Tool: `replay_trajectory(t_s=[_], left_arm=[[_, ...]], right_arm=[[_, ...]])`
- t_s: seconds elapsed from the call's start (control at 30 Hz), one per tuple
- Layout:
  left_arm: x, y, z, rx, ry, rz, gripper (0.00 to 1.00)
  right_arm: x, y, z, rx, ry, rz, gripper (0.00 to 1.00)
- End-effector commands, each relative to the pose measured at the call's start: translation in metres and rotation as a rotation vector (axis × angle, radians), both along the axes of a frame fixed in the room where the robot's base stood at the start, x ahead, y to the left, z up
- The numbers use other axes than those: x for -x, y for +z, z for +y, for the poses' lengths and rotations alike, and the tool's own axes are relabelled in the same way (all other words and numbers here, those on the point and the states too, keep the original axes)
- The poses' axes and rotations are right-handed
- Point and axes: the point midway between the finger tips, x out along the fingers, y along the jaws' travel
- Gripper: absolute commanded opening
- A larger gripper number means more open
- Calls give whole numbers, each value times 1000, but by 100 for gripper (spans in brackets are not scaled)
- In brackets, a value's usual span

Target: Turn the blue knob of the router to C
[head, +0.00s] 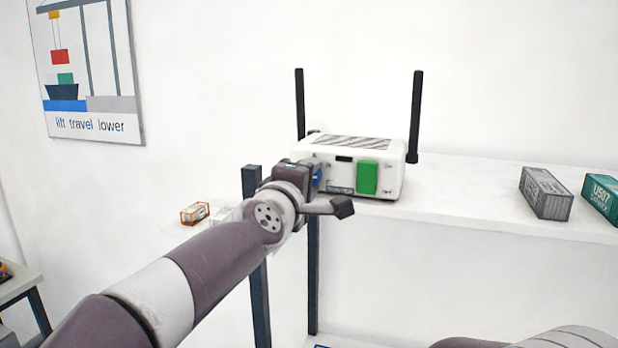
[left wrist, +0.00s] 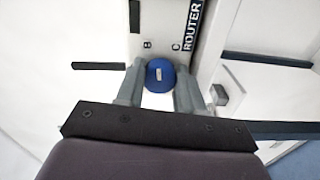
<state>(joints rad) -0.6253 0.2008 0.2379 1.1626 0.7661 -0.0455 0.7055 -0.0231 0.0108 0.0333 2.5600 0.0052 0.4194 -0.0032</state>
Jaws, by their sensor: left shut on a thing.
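The white router (head: 391,184) with two black antennas stands on a white shelf. Its blue knob (head: 317,174) is on the left of its front face, mostly hidden behind my left gripper (head: 305,176). In the left wrist view the knob (left wrist: 159,82) sits between the two grey fingers of the left gripper (left wrist: 160,75), which is shut on it. The letters B and C are printed on the face just beyond the knob, beside the ROUTER label (left wrist: 193,26). A small pale mark shows on the knob; which letter it points to I cannot tell. My right gripper is out of view.
A green panel (head: 367,177) is on the router's front, right of the knob. A grey container (head: 545,192) and a teal container (head: 604,198) stand farther right on the shelf (head: 460,195). A small orange-framed object (head: 195,213) lies left of my wrist. Shelf between router and containers is clear.

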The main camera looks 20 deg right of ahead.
Motion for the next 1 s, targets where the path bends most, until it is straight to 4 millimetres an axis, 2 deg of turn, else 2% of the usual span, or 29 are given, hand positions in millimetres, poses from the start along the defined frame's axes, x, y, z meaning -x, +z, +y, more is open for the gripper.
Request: replay_trajectory(t_s=[0.03, 0.5, 1.0], left_arm=[[0, -6, -1, -41, -3, -14, 7], [-1, -8, -1, -387, -5, -245, 7], [-1, -10, -1, -573, -8, -368, 7]], right_arm=[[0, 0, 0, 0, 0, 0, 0], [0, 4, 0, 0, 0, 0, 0], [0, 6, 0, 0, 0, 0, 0]])
